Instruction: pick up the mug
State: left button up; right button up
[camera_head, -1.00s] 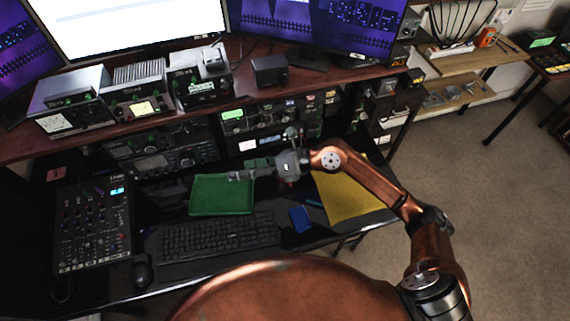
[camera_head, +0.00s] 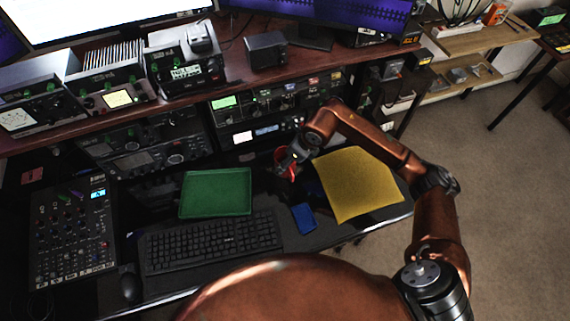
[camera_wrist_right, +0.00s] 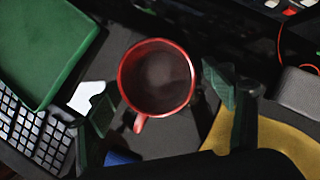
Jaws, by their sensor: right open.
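A red mug (camera_wrist_right: 127,72) with a dark inside shows from above in the right wrist view, its handle toward the bottom of the picture. In the head view a part of the red mug (camera_head: 279,156) shows on the desk, mostly hidden by my right gripper (camera_head: 288,168). My right gripper (camera_wrist_right: 162,96) is open, with one finger to each side of the mug's lower part in the wrist view. Gaps show between the fingers and the mug. I cannot tell how high the fingers are above the desk. My left gripper is not in view.
A green pad (camera_head: 215,193) and a keyboard (camera_head: 212,242) lie left of the mug. A yellow sheet (camera_head: 358,184) lies right, and a small blue object (camera_head: 304,218) lies in front. Radio equipment (camera_head: 270,120) stands close behind, under the shelf.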

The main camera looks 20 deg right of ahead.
jog(key=b+x, duration=0.1)
jog(key=x, duration=0.4)
jog(key=shift+w+a, duration=0.15)
jog(key=shift+r, duration=0.1)
jog(key=shift+c, duration=0.6)
jog(key=c, duration=1.4)
jog(key=shift+r, duration=0.1)
